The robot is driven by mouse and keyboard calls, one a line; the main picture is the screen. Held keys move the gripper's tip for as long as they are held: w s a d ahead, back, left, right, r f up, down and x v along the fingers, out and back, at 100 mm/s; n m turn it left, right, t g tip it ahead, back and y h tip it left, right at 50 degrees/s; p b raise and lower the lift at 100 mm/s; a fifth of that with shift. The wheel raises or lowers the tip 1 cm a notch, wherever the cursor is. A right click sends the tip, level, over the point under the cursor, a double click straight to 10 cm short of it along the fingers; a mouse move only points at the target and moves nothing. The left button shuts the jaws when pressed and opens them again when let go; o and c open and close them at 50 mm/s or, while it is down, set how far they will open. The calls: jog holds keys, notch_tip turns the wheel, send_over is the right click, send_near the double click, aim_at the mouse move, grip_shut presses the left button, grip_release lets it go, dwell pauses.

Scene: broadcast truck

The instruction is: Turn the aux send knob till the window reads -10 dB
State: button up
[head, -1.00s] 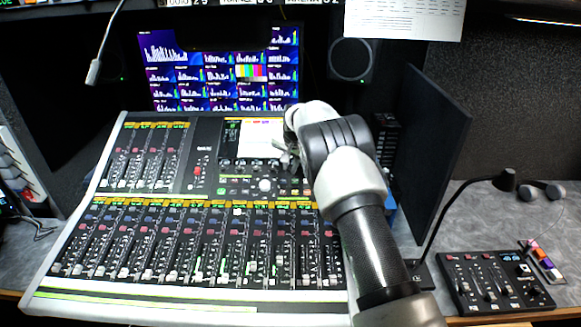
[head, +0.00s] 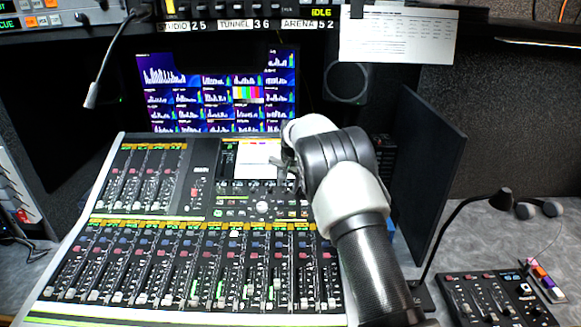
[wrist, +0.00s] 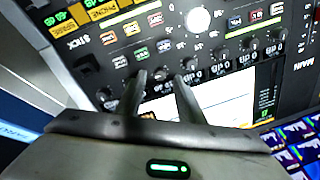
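A row of small dark knobs runs along the lower edge of the mixing console's white screen (head: 257,160). In the wrist view, one dark knob (wrist: 162,75) shows between and just past my fingertips. Whether the fingers touch it I cannot tell. I cannot read which knob is the aux send. My gripper (wrist: 161,80) has its two fingers apart with nothing visibly clamped; in the head view it (head: 285,168) is at the screen's right side, partly hidden by my wrist. Small dB readouts (wrist: 277,48) appear beside other knobs, too small to read surely.
The console's fader bank (head: 190,265) spreads below the knobs. A larger pale knob (wrist: 198,20) and lit buttons (wrist: 142,52) lie near my fingers. A gooseneck microphone (head: 92,95) hangs at left.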

jog(key=v, duration=1.5)
jog(key=shift+s, duration=0.1)
jog(key=s+d+r+n+p, duration=0.1)
jog(key=s+d+r+p, duration=0.1)
jog(key=s+d+r, duration=0.5)
jog(key=s+d+r+n+p, duration=0.1)
jog(key=s+d+r+p, duration=0.1)
jog(key=s+r, duration=0.95)
jog(key=s+d+f+n+p, duration=0.1)
jog(key=s+d+p, duration=0.1)
jog(key=s, duration=1)
jog(key=s+d+f+n+h+p, duration=0.1)
jog(key=s+d+f+n, duration=0.1)
jog(key=s, duration=1.1)
jog(key=shift+s+d+t+p, duration=0.15)
jog(key=shift+d+t+p, duration=0.25)
jog(key=shift+d, duration=0.15)
jog(key=shift+a, duration=0.1)
